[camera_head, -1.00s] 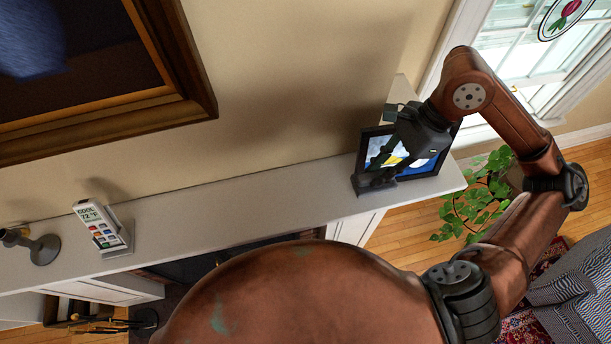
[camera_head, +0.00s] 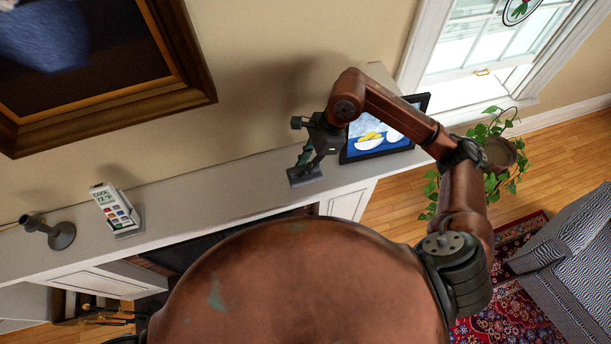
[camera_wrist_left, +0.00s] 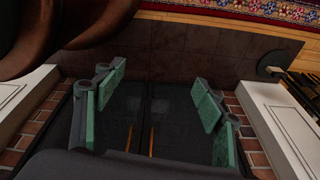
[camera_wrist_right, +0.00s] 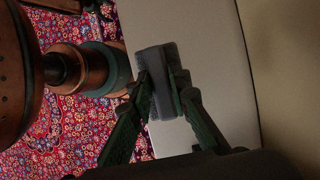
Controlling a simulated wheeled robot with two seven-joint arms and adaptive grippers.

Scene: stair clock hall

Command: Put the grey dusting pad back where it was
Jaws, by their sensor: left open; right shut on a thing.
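The grey dusting pad (camera_head: 305,174) is held in my right gripper (camera_head: 311,158), at the right part of the white mantel shelf (camera_head: 215,190), left of the framed picture. In the right wrist view the pad (camera_wrist_right: 152,62) sits between the green fingers, over the pale shelf (camera_wrist_right: 200,50). I cannot tell whether the pad touches the shelf. My left gripper (camera_wrist_left: 160,95) shows only in the left wrist view. It is open and empty, with the dark fireplace and its brick edge beyond it.
A remote in a holder (camera_head: 117,213) and a dark candlestick (camera_head: 58,235) stand at the left. The shelf between remote and pad is clear. A large gold-framed painting (camera_head: 190,62) hangs above.

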